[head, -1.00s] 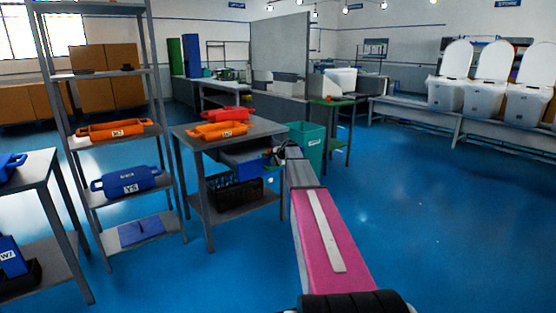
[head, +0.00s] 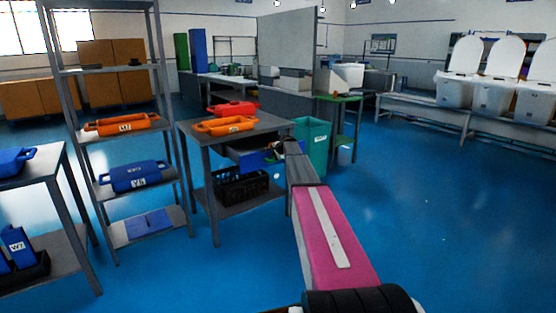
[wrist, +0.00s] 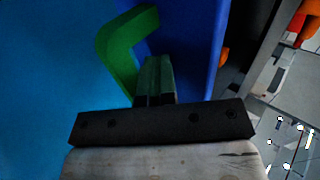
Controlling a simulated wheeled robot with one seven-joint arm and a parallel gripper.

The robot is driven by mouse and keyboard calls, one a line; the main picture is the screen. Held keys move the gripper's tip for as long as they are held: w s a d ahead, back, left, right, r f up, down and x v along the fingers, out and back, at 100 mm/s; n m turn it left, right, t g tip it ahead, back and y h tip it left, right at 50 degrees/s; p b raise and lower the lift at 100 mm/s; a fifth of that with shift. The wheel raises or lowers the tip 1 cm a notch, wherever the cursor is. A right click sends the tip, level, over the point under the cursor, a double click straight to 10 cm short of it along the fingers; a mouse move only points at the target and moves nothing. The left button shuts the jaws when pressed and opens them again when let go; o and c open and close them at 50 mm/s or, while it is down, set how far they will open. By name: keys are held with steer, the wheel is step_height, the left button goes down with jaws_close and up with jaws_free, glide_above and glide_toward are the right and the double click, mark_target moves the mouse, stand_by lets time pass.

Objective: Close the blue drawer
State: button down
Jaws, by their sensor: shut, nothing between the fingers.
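The blue drawer (head: 262,160) sticks out from under the top of a grey table, partly open. In the wrist view its blue front panel (wrist: 188,40) runs down the middle, with a bent green handle (wrist: 118,55) on its left face. My gripper (wrist: 155,68) is shut and empty. Its dark green fingertips are close beside the handle and the panel; I cannot tell whether they touch. In the head view my arm reaches to the drawer's right end and hides part of it.
The grey table (head: 208,150) carries orange (head: 226,125) and red (head: 234,107) trays, with a black crate (head: 240,187) below. A teal bin (head: 311,145) stands right of the drawer. A shelf rack (head: 119,178) stands left. The blue floor to the right is clear.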

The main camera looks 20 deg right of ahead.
glide_above(252, 150)
steer(key=s, duration=0.1)
steer(key=shift+s+d, duration=0.1)
steer(key=shift+d, duration=0.05)
steer(key=shift+w, duration=0.3)
